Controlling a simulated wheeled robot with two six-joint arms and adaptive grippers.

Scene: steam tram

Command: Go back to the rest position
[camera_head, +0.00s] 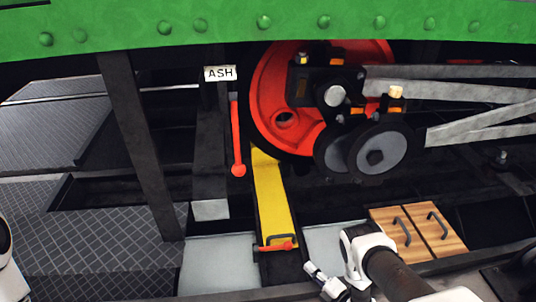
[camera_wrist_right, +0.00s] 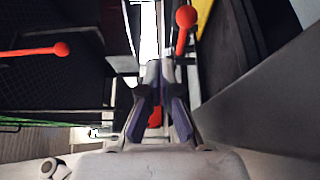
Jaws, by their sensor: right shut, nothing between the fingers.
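My right gripper (camera_head: 312,268) is low in the head view, in front of the side of the tram, just right of the yellow plate's lower end. In the right wrist view its fingers (camera_wrist_right: 160,72) are together, with nothing seen held. A red lever (camera_head: 236,145) with a ball end hangs under the white ASH sign (camera_head: 220,73). The yellow plate (camera_head: 272,200) slopes down and has a red-tipped handle (camera_head: 277,246) at its lower end. Red ball ends also show in the right wrist view. A white part of my left arm shows at the left edge; my left gripper is out of view.
A red wheel (camera_head: 265,95) with grey rods (camera_head: 450,90) stands at the upper right. Two wooden panels (camera_head: 405,238) with dark handles lie right of my right gripper. A dark post (camera_head: 140,150) stands left. A green beam (camera_head: 120,28) crosses the top.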

